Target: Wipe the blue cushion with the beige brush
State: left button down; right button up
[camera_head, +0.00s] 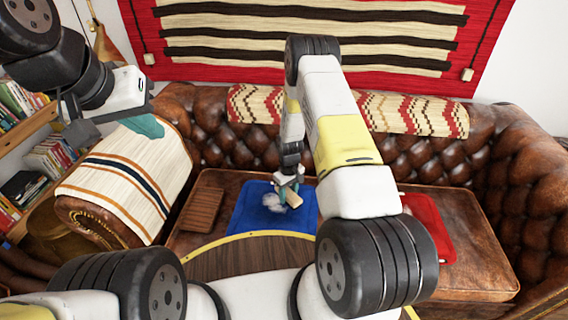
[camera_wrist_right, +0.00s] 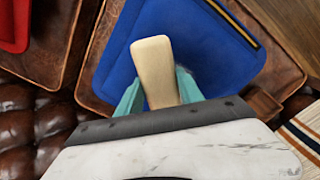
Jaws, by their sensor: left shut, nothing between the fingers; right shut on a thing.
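The blue cushion (camera_head: 243,213) lies on the leather sofa seat, with a whitish patch (camera_head: 271,202) on its surface. It also fills the middle of the right wrist view (camera_wrist_right: 210,55). My right gripper (camera_head: 288,186) is shut on the beige brush (camera_head: 294,199) over the cushion. In the wrist view the brush (camera_wrist_right: 154,68) sticks out between the teal fingers. I cannot tell if the brush touches the cushion. My left gripper (camera_head: 144,126) is shut and empty, with teal fingers above the striped blanket on the sofa's left arm.
A red cushion (camera_head: 428,226) lies to the right, partly behind my right arm. A brown slatted block (camera_head: 201,210) sits left of the blue cushion. A round wooden table (camera_head: 235,262) with a yellow rim stands in front. A bookshelf (camera_head: 35,148) is at the left.

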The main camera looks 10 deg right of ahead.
jog(key=shift+r, duration=1.4)
